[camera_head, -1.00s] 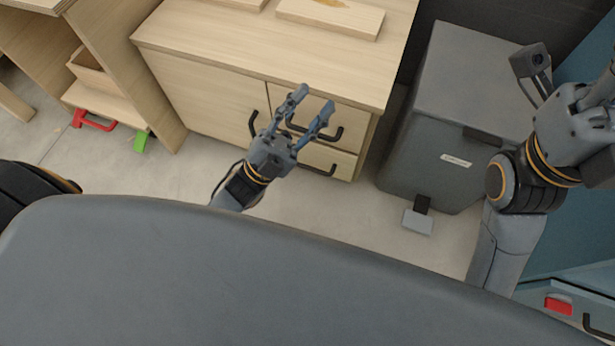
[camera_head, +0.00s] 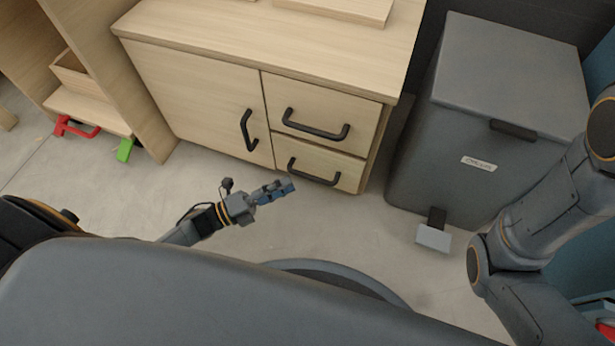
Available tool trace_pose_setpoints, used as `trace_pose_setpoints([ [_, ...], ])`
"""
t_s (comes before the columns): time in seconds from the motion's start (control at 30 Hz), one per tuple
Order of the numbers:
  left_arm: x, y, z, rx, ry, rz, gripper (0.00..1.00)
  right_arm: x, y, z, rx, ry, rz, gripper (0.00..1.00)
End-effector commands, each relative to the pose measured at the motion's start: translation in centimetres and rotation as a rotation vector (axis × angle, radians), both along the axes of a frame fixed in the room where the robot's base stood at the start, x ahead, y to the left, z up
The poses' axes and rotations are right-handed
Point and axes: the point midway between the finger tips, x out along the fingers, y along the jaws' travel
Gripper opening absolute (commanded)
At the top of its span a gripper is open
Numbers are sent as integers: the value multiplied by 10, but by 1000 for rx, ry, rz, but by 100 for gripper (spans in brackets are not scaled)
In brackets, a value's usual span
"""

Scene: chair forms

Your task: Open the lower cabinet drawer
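The wooden cabinet (camera_head: 190,88) stands ahead with a door on its left and two drawers on its right. The lower drawer (camera_head: 345,172) looks shut, flush with the front, and has a black bar handle (camera_head: 314,174). The upper drawer (camera_head: 345,105) is also shut, with its own black handle (camera_head: 315,127). My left gripper (camera_head: 290,187) is in front of the lower drawer, apart from its handle and just to the left and below it in the picture. It is seen edge-on, one finger over the other, so its opening is unclear. My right gripper is out of view.
A grey pedal bin (camera_head: 440,150) stands right of the cabinet, its pedal (camera_head: 434,237) sticking out over the floor. A wooden shelf unit (camera_head: 120,85) with red (camera_head: 75,127) and green (camera_head: 124,150) pieces is at left. Floor before the drawers is clear.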

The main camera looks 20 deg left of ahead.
Motion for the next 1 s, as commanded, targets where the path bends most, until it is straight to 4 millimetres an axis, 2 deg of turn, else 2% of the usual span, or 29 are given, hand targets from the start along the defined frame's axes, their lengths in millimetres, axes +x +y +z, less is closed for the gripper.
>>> trace_pose_setpoints([
  [0.1, 18, -19, 1, -2, -3, -1, 36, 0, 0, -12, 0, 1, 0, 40],
  [0.3, 38, -42, 6, -3, -1, -1, 36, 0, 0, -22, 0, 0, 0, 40],
  [0.5, 47, -50, 9, -1, 1, 1, 36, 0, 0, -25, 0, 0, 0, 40],
  [0.77, 47, -51, 10, -1, 2, 1, 36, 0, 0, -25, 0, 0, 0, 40],
  [0.93, 47, -51, 10, -2, 1, 1, 3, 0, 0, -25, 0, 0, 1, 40],
  [1.0, 47, -51, 10, -2, 1, 2, 0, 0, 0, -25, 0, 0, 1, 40],
])
